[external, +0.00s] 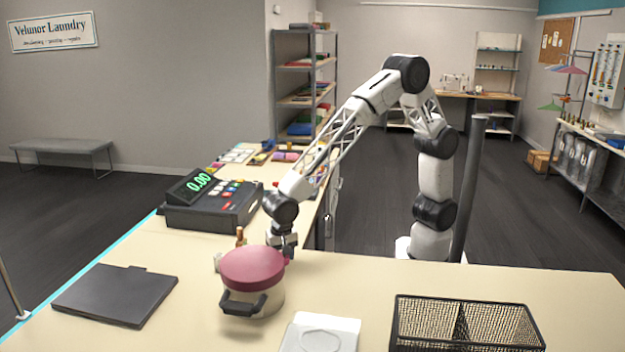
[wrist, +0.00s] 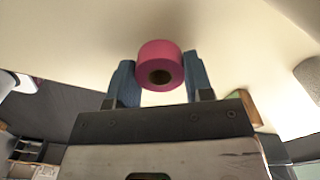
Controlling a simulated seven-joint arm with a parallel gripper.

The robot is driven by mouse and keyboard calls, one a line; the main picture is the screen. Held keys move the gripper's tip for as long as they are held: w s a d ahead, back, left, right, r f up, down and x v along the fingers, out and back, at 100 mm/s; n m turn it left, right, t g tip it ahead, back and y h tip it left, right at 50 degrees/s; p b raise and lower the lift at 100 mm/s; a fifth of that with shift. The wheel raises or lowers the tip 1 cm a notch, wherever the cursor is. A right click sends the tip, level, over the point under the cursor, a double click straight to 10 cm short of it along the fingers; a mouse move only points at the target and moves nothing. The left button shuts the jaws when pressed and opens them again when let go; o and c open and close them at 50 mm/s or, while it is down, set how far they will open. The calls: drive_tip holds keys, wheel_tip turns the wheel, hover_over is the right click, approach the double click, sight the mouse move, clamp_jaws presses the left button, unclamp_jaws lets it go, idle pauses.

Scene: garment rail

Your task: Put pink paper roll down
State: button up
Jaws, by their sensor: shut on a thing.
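The pink paper roll (wrist: 160,57) is between the two blue fingertips of my gripper (wrist: 160,80) in the wrist view, with its dark core hole facing the camera. My gripper is shut on it. In the external view my gripper (external: 282,246) points down at the counter, just behind and right of the pot with a dark red lid. The pot largely hides the roll there. I cannot tell whether the roll touches the counter.
The pot (external: 252,288) stands close in front of my gripper. A small bottle (external: 240,237) is beside it. A cash register (external: 212,202) stands behind left, a dark flat slab (external: 116,295) lies left, and a black wire basket (external: 465,325) is at front right. The counter right of my gripper is clear.

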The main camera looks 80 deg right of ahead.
drive_tip(key=shift+f, duration=0.8)
drive_tip(key=shift+f, duration=0.1)
drive_tip(key=o, duration=0.9)
wheel_tip(320, 180, up, 12)
drive_tip(key=shift+d, duration=0.1)
idle(0.8)
